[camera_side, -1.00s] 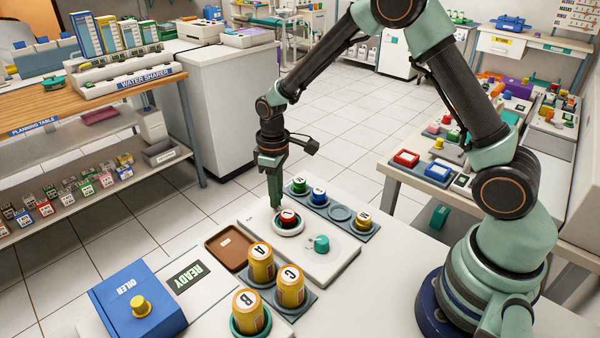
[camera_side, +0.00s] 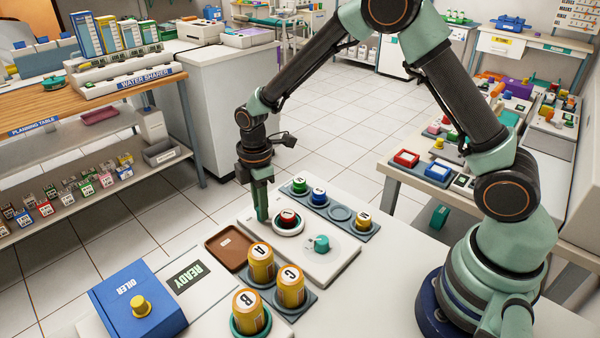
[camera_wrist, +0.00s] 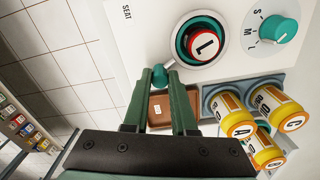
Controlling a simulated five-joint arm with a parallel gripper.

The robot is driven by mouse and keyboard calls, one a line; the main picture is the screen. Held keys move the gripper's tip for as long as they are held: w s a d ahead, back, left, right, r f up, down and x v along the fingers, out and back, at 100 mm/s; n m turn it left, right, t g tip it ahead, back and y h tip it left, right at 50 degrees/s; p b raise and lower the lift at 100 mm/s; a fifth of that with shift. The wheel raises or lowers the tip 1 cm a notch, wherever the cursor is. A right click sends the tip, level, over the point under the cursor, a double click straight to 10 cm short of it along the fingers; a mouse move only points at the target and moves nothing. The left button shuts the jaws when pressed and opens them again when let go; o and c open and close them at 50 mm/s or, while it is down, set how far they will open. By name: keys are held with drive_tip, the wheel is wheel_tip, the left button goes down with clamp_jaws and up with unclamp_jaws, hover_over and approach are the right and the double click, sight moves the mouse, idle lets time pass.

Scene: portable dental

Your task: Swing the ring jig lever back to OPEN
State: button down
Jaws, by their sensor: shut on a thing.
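The ring jig (camera_side: 289,233) is a white ring on a white panel, with a red-topped piece (camera_side: 288,217) seated in it. In the wrist view the piece is marked L (camera_wrist: 205,43) and sits inside a teal and dark ring. The jig lever (camera_wrist: 160,76) shows as a small teal knob at the ring's lower left, between my fingertips. My gripper (camera_side: 262,216) points down at the left side of the ring; its fingers also show in the wrist view (camera_wrist: 160,72). It is shut on the lever knob. SEAT is printed near the top left; an OPEN mark is not visible.
A teal dial (camera_side: 321,243) is on the same panel, right of the ring. A brown tray (camera_side: 212,256) lies left of it. Yellow cans A (camera_side: 261,268), C (camera_side: 290,290) and B (camera_side: 247,310) stand in front. A rack with small pots (camera_side: 340,213) is behind.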

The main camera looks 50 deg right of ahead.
drive_tip(key=shift+s+a+r+n, duration=0.15)
drive_tip(key=shift+a+n, duration=0.1)
drive_tip(key=shift+n, duration=0.35)
drive_tip(key=c, duration=0.7)
unclamp_jaws()
wheel_tip(320, 180, up, 12)
drive_tip(key=shift+f, duration=0.1)
